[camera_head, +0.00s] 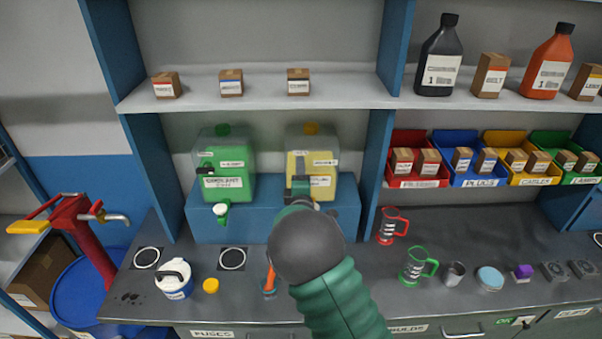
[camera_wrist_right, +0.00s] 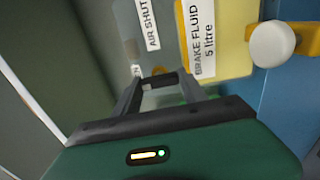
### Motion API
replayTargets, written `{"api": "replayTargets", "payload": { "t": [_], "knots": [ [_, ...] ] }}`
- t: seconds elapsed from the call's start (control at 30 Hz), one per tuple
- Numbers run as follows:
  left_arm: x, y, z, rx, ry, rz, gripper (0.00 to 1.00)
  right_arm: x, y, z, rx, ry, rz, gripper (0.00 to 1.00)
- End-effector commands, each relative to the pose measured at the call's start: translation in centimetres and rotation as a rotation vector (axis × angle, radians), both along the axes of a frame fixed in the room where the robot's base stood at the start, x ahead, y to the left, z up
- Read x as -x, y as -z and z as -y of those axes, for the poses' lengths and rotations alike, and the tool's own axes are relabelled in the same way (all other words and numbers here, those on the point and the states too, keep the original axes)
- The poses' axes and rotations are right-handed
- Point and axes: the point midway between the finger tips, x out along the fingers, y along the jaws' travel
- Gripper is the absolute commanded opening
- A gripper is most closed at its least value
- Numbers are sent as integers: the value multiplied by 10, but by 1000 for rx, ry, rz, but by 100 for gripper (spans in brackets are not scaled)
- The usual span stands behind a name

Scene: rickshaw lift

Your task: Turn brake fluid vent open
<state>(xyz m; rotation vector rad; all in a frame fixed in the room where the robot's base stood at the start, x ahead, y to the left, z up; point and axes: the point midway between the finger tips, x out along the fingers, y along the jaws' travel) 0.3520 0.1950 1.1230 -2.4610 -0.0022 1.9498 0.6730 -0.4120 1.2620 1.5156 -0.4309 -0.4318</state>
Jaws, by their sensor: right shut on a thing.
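The brake fluid tank (camera_head: 323,160), a clear box with yellow fluid, stands on the blue stand at the middle of the bench. In the right wrist view its label (camera_wrist_right: 200,40) reads BRAKE FLUID 5 litre. An air plate (camera_wrist_right: 148,22) with "AIR SHUT" on it is beside that label. My right gripper (camera_head: 300,187) is at the tank's front face. In the right wrist view my right gripper (camera_wrist_right: 160,82) is shut on a small dark part below the air plate, seemingly the vent; the fingers mostly hide it. My left gripper is not in view.
A green coolant tank (camera_head: 228,170) stands to the left on the same blue stand (camera_head: 245,225). A yellow tap with a white knob (camera_wrist_right: 272,44) sits right of the label in the wrist view. Jugs (camera_head: 416,267) and a white canister (camera_head: 173,280) stand on the bench.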

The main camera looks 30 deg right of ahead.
Motion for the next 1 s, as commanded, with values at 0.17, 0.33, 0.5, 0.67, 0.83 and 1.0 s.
{"api": "replayTargets", "payload": {
  "t": [0.17,0.33,0.5,0.67,0.83,1.0],
  "knots": [
    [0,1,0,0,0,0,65,0,7,-4,-1,-6,-16,9],
    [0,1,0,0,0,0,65,0,7,-4,-2,-7,-17,52],
    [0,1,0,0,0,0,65,0,6,-3,-2,-5,-13,71],
    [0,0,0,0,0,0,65,0,4,-1,-2,-3,-8,71],
    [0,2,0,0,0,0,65,4,4,-3,-1,-3,-8,71],
    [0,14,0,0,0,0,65,30,7,-21,-3,-5,-7,71]
  ]
}}
